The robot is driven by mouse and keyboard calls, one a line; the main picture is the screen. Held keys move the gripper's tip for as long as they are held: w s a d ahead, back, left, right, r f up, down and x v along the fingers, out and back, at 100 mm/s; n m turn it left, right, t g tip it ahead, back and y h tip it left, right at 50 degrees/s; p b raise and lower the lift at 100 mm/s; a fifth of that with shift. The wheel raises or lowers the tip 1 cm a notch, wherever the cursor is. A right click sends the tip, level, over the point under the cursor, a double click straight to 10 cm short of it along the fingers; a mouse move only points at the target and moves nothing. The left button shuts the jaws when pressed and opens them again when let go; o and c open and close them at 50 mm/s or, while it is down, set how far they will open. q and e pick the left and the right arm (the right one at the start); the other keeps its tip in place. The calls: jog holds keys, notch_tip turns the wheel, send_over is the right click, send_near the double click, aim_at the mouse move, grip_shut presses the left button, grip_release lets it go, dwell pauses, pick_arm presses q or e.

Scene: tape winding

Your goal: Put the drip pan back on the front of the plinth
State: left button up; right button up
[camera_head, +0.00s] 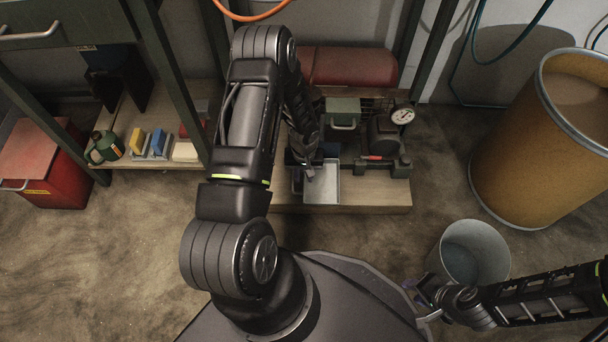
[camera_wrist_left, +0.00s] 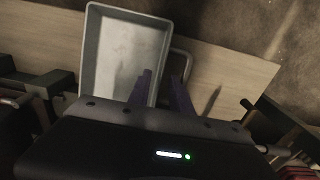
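The drip pan (camera_head: 322,187) is a shallow grey rectangular tray on the wooden plinth (camera_head: 385,196), partly hidden by my left arm in the head view. In the left wrist view the pan (camera_wrist_left: 125,55) shows its inside and a looped handle (camera_wrist_left: 185,62) on its right side. My left gripper (camera_head: 308,168) is over the pan. In the wrist view its two purple fingers (camera_wrist_left: 161,84) are apart, one over the pan's inside and one near the handle; contact cannot be told. My right gripper (camera_head: 420,301) is low at the right, apart from the plinth, its fingers spread.
A compressor with a gauge (camera_head: 402,115) and a green box (camera_head: 343,110) stand behind the pan. A grey bucket (camera_head: 474,252) is near my right gripper. A large yellow drum (camera_head: 540,150) stands at right. The floor before the plinth is clear.

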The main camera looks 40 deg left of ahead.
pick_arm(q)
jog(key=shift+r, duration=0.15)
jog(key=shift+r+p, duration=0.3)
jog(key=shift+p, duration=0.1)
notch_tip(320, 180, up, 12)
jog(key=p, duration=0.4)
jog(key=shift+f, duration=0.2)
jog(key=shift+d, duration=0.1)
jog(key=s+d+m+h, duration=0.1)
jog(key=s+d, duration=0.3)
jog(key=d, duration=0.5)
jog(key=s+d+m+h, duration=0.1)
jog(key=s+d+m, duration=0.1)
jog(key=s+d, duration=0.3)
jog(key=s+d+m+t+h, duration=0.1)
jog(key=s+d, duration=0.3)
jog(key=d, duration=0.9)
jog(key=shift+s+r+m+h, duration=0.15)
jog(key=shift+r+m+h, duration=0.25)
jog(key=shift+m, duration=0.2)
